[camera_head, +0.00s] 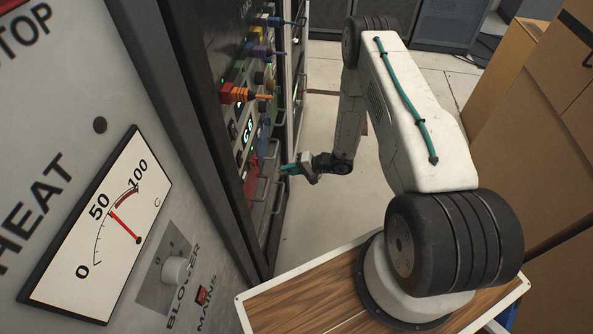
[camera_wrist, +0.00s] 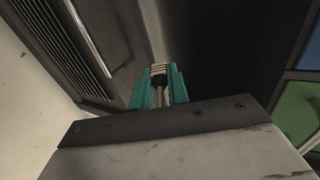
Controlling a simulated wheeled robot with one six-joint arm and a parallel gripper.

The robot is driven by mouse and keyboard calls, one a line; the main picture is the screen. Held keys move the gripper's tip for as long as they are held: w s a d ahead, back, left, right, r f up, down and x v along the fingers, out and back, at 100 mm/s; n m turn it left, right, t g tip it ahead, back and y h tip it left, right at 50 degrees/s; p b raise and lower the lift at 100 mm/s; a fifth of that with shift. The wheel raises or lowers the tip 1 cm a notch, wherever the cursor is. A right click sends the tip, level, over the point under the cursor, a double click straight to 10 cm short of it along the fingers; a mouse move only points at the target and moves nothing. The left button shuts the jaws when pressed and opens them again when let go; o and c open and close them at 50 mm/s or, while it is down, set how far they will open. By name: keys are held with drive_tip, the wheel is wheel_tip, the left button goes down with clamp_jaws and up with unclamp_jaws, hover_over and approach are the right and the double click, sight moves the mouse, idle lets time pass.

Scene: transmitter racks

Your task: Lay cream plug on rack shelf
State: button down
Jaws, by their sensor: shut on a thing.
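My gripper (camera_head: 290,169) is at the front of the dark equipment rack (camera_head: 213,110), low on its panel, at the end of my downward-reaching arm. In the wrist view its teal fingers (camera_wrist: 160,84) are shut on the cream plug (camera_wrist: 158,69). The plug's pale ribbed end shows between the fingertips, with a dark part nearer the palm. A dark space lies beyond the plug in the wrist view. I cannot make out the plug in the head view, and I cannot clearly tell the rack shelf in either view.
Several coloured plugs, one of them orange (camera_head: 234,94), stick out of the rack panel above my gripper. A grey cabinet with a dial (camera_head: 112,226) stands at the near left. Cardboard boxes (camera_head: 535,110) stand at right. Pale floor (camera_head: 322,130) is clear between.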

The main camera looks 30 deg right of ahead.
sight(267, 174)
drive_tip(key=shift+w+a+f, duration=0.2)
drive_tip(key=shift+w+a, duration=0.65)
drive_tip(key=shift+a, duration=0.45)
drive_tip(key=shift+w+a+f, duration=0.15)
drive_tip(key=shift+w+a, duration=0.75)
drive_tip(key=shift+a, duration=0.45)
drive_tip(key=shift+w+a+f, duration=0.2)
drive_tip(key=shift+w+a, duration=0.65)
drive_tip(key=shift+a, duration=0.45)
drive_tip(key=c, duration=1.3)
unclamp_jaws()
drive_tip(key=shift+s+f, duration=0.1)
drive_tip(key=shift+d, duration=0.1)
drive_tip(key=shift+s+d, duration=0.15)
drive_tip(key=v, duration=0.7)
drive_tip(key=shift+r, duration=0.35)
